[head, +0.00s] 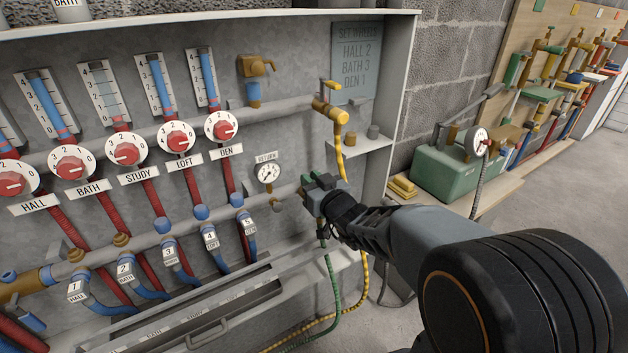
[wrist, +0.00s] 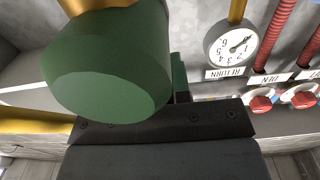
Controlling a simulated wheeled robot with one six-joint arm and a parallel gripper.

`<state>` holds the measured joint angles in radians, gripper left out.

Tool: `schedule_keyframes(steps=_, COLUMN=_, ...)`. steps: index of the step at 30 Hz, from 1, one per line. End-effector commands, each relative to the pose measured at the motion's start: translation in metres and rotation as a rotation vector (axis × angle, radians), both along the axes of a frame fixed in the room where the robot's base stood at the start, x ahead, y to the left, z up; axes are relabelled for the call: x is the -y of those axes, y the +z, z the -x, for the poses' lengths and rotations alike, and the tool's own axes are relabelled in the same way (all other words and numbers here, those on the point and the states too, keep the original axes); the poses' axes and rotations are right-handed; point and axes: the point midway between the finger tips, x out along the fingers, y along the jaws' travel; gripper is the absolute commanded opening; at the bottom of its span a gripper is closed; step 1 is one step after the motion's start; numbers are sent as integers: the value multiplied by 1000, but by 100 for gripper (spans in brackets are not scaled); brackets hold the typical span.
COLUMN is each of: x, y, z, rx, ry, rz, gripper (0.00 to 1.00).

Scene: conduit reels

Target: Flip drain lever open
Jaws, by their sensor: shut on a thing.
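The drain valve with its green parts (head: 316,186) sits at the right end of the lower pipe, with a green hose (head: 332,285) hanging below it. My gripper (head: 326,196) is at this valve and largely covers it. In the wrist view a large green round body (wrist: 110,75) with brass behind it fills the upper left. A narrow green piece, which looks like the drain lever (wrist: 179,78), stands at the dark edge of my gripper (wrist: 160,122). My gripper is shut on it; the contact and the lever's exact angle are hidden.
The round RETURN gauge (head: 268,173) is close left of my gripper. A yellow-handled valve (head: 330,107) with a yellow hose is above. A small shelf (head: 362,145) and the cabinet's right wall (head: 403,85) are close by. A green pump box (head: 445,168) stands right.

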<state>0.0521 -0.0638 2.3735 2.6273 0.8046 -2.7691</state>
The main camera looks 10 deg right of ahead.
Motion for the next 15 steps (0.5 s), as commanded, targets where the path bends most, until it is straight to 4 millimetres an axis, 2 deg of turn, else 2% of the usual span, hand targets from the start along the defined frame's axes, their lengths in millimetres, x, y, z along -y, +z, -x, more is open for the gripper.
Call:
schedule_keyframes(steps=14, x=0, y=3, z=-1, rx=8, ry=-11, rz=-1, gripper=0)
schedule_keyframes(steps=15, x=0, y=3, z=-1, rx=8, ry=-11, rz=-1, gripper=20)
